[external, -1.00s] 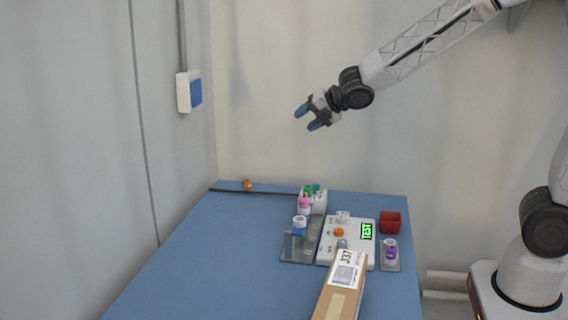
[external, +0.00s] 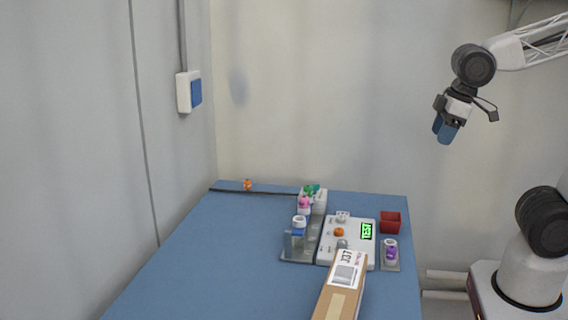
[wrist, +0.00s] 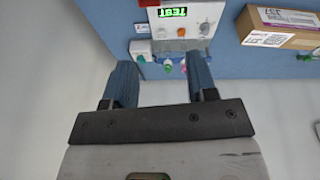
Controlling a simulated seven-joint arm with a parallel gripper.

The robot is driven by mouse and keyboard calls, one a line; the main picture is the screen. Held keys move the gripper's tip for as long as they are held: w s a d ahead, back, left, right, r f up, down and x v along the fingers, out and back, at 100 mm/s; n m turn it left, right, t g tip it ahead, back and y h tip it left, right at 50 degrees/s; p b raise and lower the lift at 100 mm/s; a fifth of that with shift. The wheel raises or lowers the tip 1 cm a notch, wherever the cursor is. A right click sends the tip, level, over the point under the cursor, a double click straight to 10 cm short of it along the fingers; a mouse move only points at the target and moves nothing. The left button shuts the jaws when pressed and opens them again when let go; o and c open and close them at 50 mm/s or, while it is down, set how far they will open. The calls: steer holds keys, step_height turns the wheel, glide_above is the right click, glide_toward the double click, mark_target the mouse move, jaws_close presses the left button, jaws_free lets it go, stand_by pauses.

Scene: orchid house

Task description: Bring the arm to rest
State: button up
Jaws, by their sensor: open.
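My gripper (external: 446,132) is high in the air to the right of the blue table (external: 190,270) in the external view, with its blue fingers pointing down. In the wrist view my gripper (wrist: 158,80) has its two fingers spread apart with nothing held between them. It touches nothing that I can see.
A white device with a lit green display (external: 367,231) stands on the table, with a red box (external: 391,222) and a cardboard box (external: 340,290) close by. Small coloured items stand in holders beside it. The table's left part is clear. A wall switch (external: 190,92) is at left.

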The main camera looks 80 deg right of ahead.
steer(key=s, duration=0.1)
steer(key=s+a+m, duration=0.1)
steer(key=s, duration=0.1)
steer(key=shift+a+f+g+y, duration=0.2)
steer(key=shift+g+y, duration=0.1)
steer(key=shift+g, duration=0.1)
